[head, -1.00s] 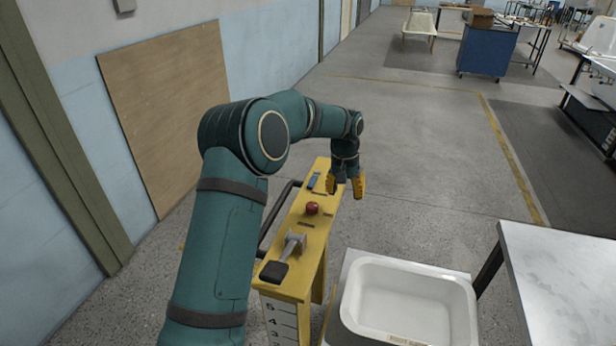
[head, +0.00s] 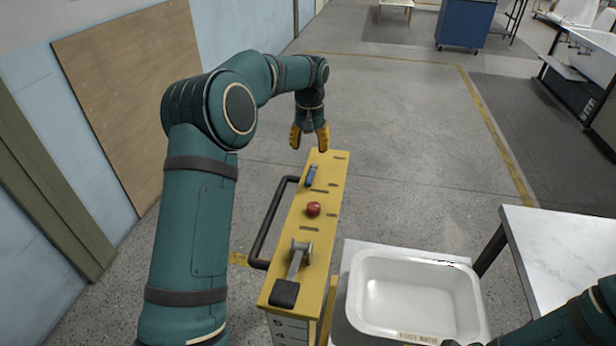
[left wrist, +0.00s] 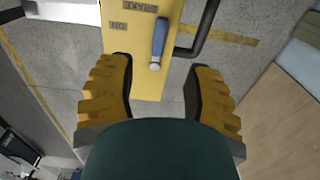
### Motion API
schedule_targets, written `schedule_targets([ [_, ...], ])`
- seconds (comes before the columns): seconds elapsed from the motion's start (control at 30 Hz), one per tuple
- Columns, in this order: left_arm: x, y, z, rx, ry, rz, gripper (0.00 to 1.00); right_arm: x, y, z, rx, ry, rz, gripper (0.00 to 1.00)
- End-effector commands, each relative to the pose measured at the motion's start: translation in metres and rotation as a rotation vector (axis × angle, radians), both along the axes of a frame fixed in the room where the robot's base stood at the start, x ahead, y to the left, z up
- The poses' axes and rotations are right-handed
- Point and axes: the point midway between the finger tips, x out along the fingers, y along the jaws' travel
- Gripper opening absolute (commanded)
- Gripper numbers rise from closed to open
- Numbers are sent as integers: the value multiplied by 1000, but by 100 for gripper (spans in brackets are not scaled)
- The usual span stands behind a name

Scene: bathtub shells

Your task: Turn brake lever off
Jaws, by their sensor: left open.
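The brake lever (head: 310,176) is a short blue handle near the far end of a narrow yellow control panel (head: 321,190). In the left wrist view the lever (left wrist: 159,40) has a pale round tip and lies beside the printed words BRAKE and ON. My left gripper (head: 309,140) has yellow ridged fingers and hangs over the panel's far end, just beyond the lever. In the left wrist view its open fingers (left wrist: 161,97) are either side of the panel end, with the lever between and ahead, apart from both. My right forearm shows at the lower right; its gripper is not visible.
A red button (head: 313,209) and a grey lever with a black grip (head: 285,293) sit nearer on the panel. A black rail (head: 268,225) runs along its left side. A white tub (head: 415,296) and a pale table (head: 565,260) stand to the right.

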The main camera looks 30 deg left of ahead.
Motion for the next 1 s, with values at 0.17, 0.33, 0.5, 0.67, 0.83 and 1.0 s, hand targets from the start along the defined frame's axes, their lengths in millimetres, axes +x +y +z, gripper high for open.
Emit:
schedule_targets([
  [0.17,-1,0,-38,0,4,0,50,-2,0,-7,1,4,4,60],
  [0.33,-1,0,-71,-1,4,1,50,-4,1,-11,2,8,6,60],
  [0.5,-1,0,-98,-1,2,-1,50,-5,1,-14,3,10,8,60],
  [0.67,0,0,-112,0,1,0,50,-5,1,-16,3,11,10,60],
  [0.83,0,0,-118,0,0,0,50,-5,1,-16,3,12,10,60],
  [1.0,0,0,-117,0,0,0,50,-5,1,-16,3,12,10,60],
])
